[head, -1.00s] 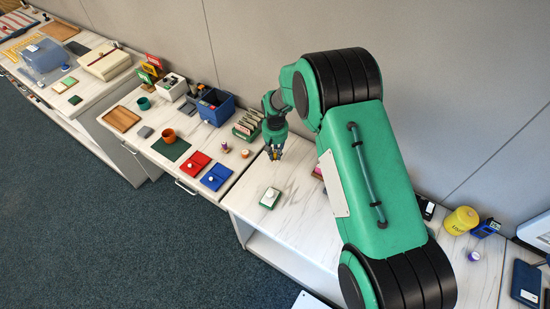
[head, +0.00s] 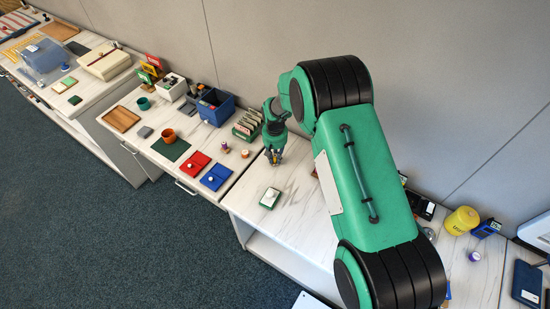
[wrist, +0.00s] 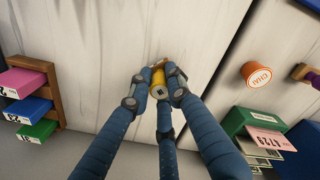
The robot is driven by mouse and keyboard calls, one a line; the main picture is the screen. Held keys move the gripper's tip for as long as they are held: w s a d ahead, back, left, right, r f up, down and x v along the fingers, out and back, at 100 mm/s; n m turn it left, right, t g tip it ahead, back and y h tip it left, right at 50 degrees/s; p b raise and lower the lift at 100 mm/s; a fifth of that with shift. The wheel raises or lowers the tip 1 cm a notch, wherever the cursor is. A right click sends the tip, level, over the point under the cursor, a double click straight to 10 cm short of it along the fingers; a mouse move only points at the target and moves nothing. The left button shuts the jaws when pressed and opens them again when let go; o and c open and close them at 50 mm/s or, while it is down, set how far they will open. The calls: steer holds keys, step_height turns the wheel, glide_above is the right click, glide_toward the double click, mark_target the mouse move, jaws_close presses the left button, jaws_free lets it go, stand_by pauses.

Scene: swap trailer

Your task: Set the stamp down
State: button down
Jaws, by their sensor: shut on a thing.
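My gripper (wrist: 158,85) has its blue fingers closed around the stamp (wrist: 159,80), a small yellow cylinder with a brown part at its far end. The stamp is mostly hidden by the fingers in the head view. I cannot tell whether its lower end touches the counter.
A round orange piece marked CHAI (wrist: 257,75) and a green card rack (wrist: 255,125) stand to the right in the wrist view. A wooden rack with coloured blocks (wrist: 54,90) stands at left. Red (head: 195,165) and blue pads (head: 216,177) lie left. Bare counter surrounds the stamp.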

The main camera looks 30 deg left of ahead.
mark_target(275, 156)
steer(key=shift+f, duration=0.15)
steer(key=c, duration=1.6)
jaws_free()
step_height(275, 156, up, 12)
steer(key=shift+r+p, duration=0.15)
steer(key=shift+p, duration=0.3)
